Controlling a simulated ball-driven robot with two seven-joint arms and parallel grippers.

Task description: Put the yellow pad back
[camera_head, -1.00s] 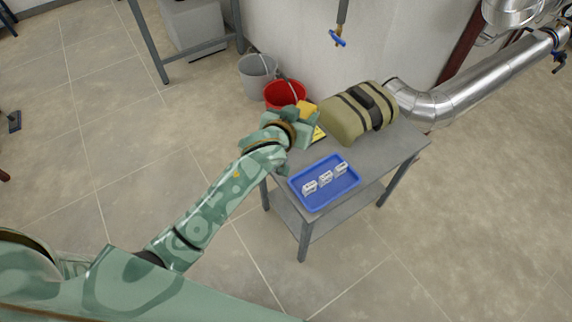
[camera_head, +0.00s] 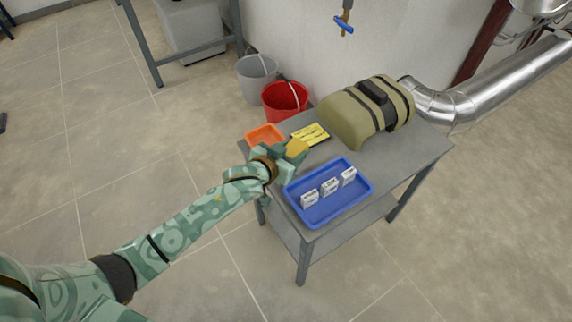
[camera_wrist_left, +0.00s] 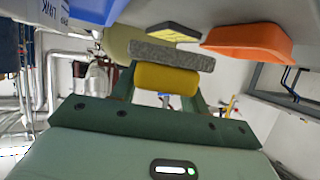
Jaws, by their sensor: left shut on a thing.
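My left gripper (camera_head: 284,160) is shut on the yellow pad (camera_head: 297,147), at the table's left part, between the orange tray (camera_head: 265,134) and the blue tray (camera_head: 327,210). In the left wrist view the yellow pad (camera_wrist_left: 167,79) sits between the dark green fingers, with a grey speckled layer (camera_wrist_left: 172,54) along its outer side. The orange tray (camera_wrist_left: 250,38) is at the upper right there, apart from the pad. The orange tray's inside is partly hidden in the head view. My right gripper is not in view.
A yellow card (camera_head: 309,135) lies behind the pad on the grey table (camera_head: 400,157). The blue tray holds 3 small white boxes (camera_head: 330,187). An olive strapped bundle (camera_head: 352,115) stands at the back. Red (camera_head: 285,100) and grey (camera_head: 256,75) buckets stand behind the table.

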